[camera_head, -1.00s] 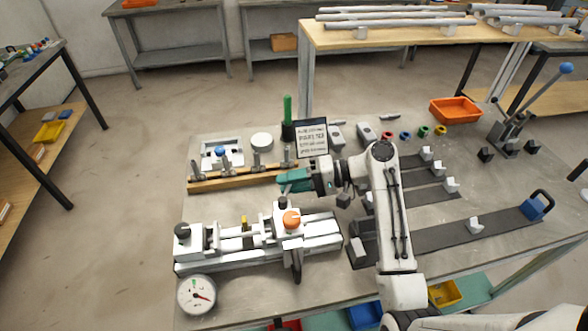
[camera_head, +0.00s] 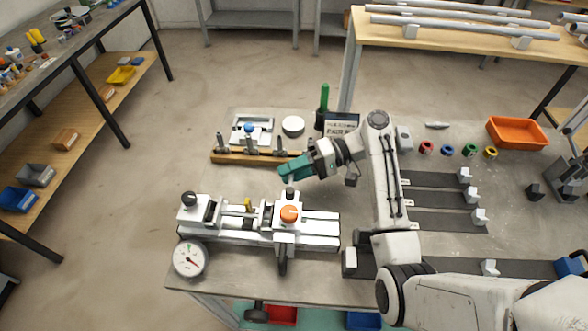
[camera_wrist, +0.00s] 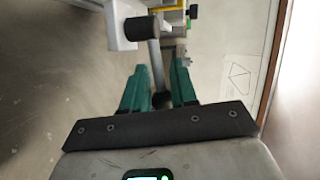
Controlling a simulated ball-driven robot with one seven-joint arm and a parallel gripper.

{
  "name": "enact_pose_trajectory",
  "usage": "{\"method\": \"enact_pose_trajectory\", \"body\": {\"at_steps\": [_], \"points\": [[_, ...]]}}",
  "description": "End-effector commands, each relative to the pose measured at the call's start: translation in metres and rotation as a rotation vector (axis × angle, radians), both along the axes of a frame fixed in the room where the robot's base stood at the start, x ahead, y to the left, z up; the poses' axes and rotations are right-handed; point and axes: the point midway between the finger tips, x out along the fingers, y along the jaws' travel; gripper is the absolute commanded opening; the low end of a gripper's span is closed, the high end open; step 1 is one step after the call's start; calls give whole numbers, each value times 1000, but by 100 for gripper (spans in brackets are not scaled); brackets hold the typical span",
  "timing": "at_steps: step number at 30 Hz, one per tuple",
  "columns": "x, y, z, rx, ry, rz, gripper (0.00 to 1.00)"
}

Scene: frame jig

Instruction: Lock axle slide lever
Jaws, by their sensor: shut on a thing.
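The white frame jig (camera_head: 322,230) lies along the front of the table. Its sliding block carries an orange knob (camera_head: 289,214), with a dark-topped part (camera_head: 290,191) just behind it. My gripper (camera_head: 284,176) has teal fingers and is at the rear side of that block. In the wrist view my gripper (camera_wrist: 160,88) has its fingers on both sides of a grey lever rod (camera_wrist: 154,58) with a dark knob (camera_wrist: 161,99) at its near end. The fingers are shut on the lever. A black cylinder (camera_wrist: 143,26) is at the rod's far end. The exact contact is partly hidden.
A dial gauge (camera_head: 189,259) lies at the jig's front left. A wooden strip (camera_head: 228,157) with upright pins stands behind the jig. A green rod (camera_head: 324,97), a small sign (camera_head: 342,122) and an orange bin (camera_head: 516,132) are farther back.

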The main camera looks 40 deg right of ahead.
Motion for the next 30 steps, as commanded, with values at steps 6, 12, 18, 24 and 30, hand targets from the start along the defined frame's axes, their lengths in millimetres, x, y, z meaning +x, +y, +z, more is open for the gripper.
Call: {"method": "enact_pose_trajectory", "body": {"at_steps": [6, 12, 18, 24, 30], "points": [[2, -2, 1, -3, -4, -5, 0], [2, -2, 1, -3, -4, -6, 31], [1, -1, 1, -2, -2, -3, 37], [-1, -5, 1, -1, -3, -3, 37], [-14, -31, 8, -4, -3, -6, 37]]}}
